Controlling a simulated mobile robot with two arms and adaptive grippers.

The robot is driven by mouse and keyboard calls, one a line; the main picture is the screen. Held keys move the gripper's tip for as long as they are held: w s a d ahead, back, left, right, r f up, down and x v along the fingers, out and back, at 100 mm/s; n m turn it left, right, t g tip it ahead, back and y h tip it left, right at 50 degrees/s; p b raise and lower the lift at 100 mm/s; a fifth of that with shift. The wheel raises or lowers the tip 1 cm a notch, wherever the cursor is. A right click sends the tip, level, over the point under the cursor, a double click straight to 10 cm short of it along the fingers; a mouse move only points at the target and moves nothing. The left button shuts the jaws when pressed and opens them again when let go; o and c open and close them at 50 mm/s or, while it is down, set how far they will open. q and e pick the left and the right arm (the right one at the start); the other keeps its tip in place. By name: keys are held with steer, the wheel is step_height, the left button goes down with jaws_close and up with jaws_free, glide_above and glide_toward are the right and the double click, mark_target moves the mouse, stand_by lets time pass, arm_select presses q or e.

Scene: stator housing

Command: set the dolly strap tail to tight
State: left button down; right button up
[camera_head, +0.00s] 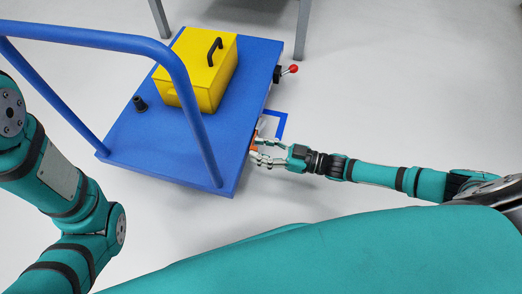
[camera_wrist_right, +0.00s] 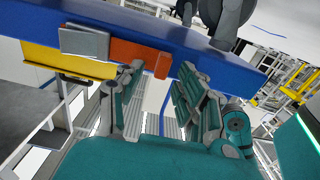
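The blue dolly (camera_head: 195,125) stands in the middle of the head view. An orange strap tail (camera_wrist_right: 138,54) lies along the dolly's side edge in the right wrist view, beside a grey buckle-like plate (camera_wrist_right: 84,41). In the head view only a bit of orange shows at the dolly's right edge. My right gripper (camera_head: 257,150) is at that edge. In the right wrist view its fingers (camera_wrist_right: 160,75) are spread apart, with the strap tail's end in front of the gap between them. Contact cannot be made out. My left gripper is outside the views; only the left arm shows.
A yellow box (camera_head: 200,72) with a black handle and a black knob (camera_head: 140,104) sit on the dolly. A blue push rail (camera_head: 100,40) arches over it. A red-tipped lever (camera_head: 290,69) sticks out at the right. Blue floor marking (camera_head: 281,125) lies nearby.

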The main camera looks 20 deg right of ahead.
mark_target(242, 165)
steer(key=c, duration=0.7)
jaws_close()
steer(key=shift+s+a+r+p, duration=0.15)
steer(key=shift+s+a+p, duration=0.05)
steer(key=shift+p, duration=0.2)
steer(key=s+a+p, duration=0.2)
steer(key=s+p, duration=0.1)
steer(key=shift+s+a+r, duration=0.1)
steer(key=shift+s+a, duration=0.05)
steer(key=shift+s, duration=0.1)
steer(key=shift+s+a+p, duration=0.2)
steer(key=shift+s+p, duration=0.05)
steer(key=shift+p, duration=0.05)
steer(key=shift+s+a+f, duration=0.1)
steer(key=shift+s+f, duration=0.05)
steer(key=shift+f, duration=0.1)
